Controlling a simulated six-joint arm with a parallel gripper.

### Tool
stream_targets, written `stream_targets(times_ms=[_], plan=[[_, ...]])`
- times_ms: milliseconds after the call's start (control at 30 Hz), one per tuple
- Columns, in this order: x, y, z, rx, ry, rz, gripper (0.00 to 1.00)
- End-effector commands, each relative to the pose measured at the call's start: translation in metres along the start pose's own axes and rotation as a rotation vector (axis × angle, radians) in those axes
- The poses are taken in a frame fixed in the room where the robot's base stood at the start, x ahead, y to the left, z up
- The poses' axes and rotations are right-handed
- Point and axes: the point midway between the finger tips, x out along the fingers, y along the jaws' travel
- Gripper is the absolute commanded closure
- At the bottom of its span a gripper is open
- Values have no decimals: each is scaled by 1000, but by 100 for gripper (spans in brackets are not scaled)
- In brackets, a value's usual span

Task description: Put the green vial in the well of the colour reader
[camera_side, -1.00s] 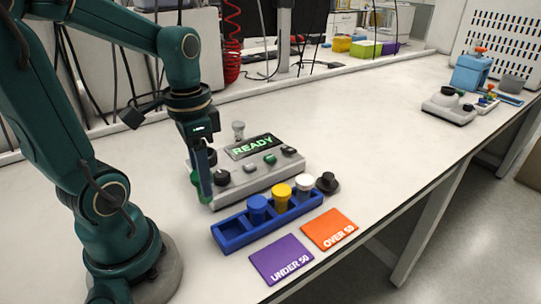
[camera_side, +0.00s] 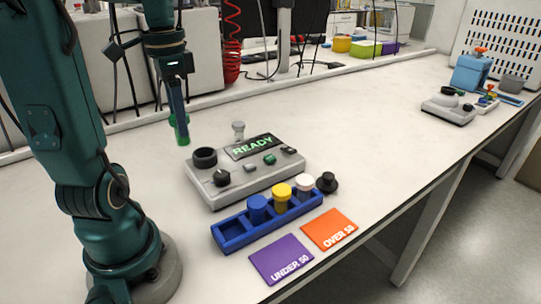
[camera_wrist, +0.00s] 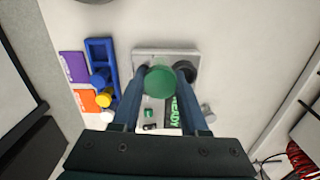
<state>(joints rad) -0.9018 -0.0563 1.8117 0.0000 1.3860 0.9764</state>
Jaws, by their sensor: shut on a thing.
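My gripper (camera_side: 180,122) is shut on the green vial (camera_side: 182,142) and holds it up in the air. In the wrist view the vial's round green end (camera_wrist: 160,80) sits between my fingers. The colour reader (camera_side: 242,178) is a grey box with a lit READY display (camera_side: 252,146). Its well (camera_side: 205,157) is a dark round ring at the reader's back left corner and looks empty. In the side view the vial is left of the well and higher. In the wrist view the well (camera_wrist: 186,70) shows just right of the vial, apart from it.
A blue rack (camera_side: 233,231) in front of the reader holds a blue vial (camera_side: 257,208), a yellow vial (camera_side: 282,197) and a white-capped vial (camera_side: 304,187). A black knob-like piece (camera_side: 327,183), a purple card (camera_side: 281,259) and an orange card (camera_side: 329,229) lie nearby. A small clear piece (camera_side: 238,130) stands behind the reader.

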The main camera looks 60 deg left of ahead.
Motion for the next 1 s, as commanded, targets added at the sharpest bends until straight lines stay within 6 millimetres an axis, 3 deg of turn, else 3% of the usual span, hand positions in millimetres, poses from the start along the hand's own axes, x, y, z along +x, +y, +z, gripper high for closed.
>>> stream_targets(times_ms=[200, 400, 1000], plan=[[0, -40, -32, 2, -3, 4, 100], [11, -59, -49, 9, -3, 4, 100], [54, -60, -52, 14, -1, 1, 100]])
